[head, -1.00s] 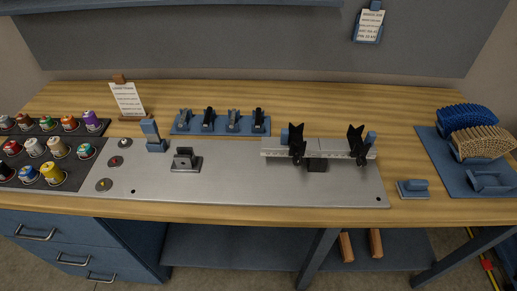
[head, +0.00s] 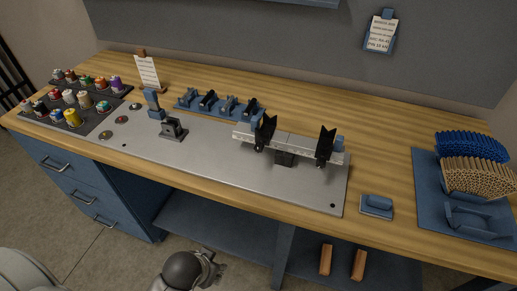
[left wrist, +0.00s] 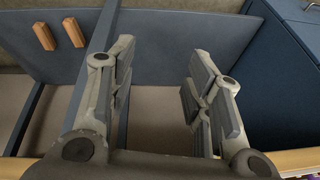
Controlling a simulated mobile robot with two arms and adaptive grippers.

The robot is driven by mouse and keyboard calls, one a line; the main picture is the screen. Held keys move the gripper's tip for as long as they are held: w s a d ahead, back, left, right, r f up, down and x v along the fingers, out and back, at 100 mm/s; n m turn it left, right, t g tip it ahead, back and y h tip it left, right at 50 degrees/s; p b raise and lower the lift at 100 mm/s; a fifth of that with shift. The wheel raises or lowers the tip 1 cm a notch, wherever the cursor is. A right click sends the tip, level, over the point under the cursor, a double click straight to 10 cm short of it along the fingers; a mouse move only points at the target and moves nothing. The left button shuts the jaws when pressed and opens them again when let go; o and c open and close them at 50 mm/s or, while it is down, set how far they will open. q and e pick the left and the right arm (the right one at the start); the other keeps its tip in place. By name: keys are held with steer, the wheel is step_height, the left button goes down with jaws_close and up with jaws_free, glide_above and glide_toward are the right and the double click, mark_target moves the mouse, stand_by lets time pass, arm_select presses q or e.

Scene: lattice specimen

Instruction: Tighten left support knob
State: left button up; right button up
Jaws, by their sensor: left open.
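In the head view, a pale metal rail (head: 290,146) stands on the grey plate and carries two black V-shaped supports. The left support (head: 264,132) and the right support (head: 326,145) are upright. A small dark knob (head: 259,149) shows low at the front of the left support; how tight it is cannot be told. My left gripper (head: 214,266) is at the bottom of the head view, in front of the bench and well apart from the rail. In the left wrist view my left gripper (left wrist: 160,65) is open with nothing between its fingers. My right gripper is not in view.
The bench's wooden front edge (head: 230,190) lies between my left gripper and the rail. Blue drawers (head: 95,190) are at left. A lower shelf (head: 215,225) holds wooden-handled items. A black clamp block (head: 172,128) and small blue-based fixtures (head: 219,108) stand near the rail.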

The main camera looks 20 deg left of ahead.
arm_select(q)
steer(key=w+a+r+t+y, duration=0.2)
steer(key=w+a+r+t, duration=0.1)
steer(key=w+r, duration=0.25)
steer(key=m+t+h, duration=0.3)
steer(key=m+t, duration=0.7)
steer(key=t, duration=0.1)
glide_toward(258, 150)
steer(key=shift+s, duration=0.1)
steer(key=shift+w+r, duration=0.1)
steer(key=shift+w, duration=0.15)
steer(key=w+p, duration=0.3)
steer(key=w, duration=0.5)
steer(key=shift+w+d, duration=0.15)
steer(key=shift+w, duration=0.9)
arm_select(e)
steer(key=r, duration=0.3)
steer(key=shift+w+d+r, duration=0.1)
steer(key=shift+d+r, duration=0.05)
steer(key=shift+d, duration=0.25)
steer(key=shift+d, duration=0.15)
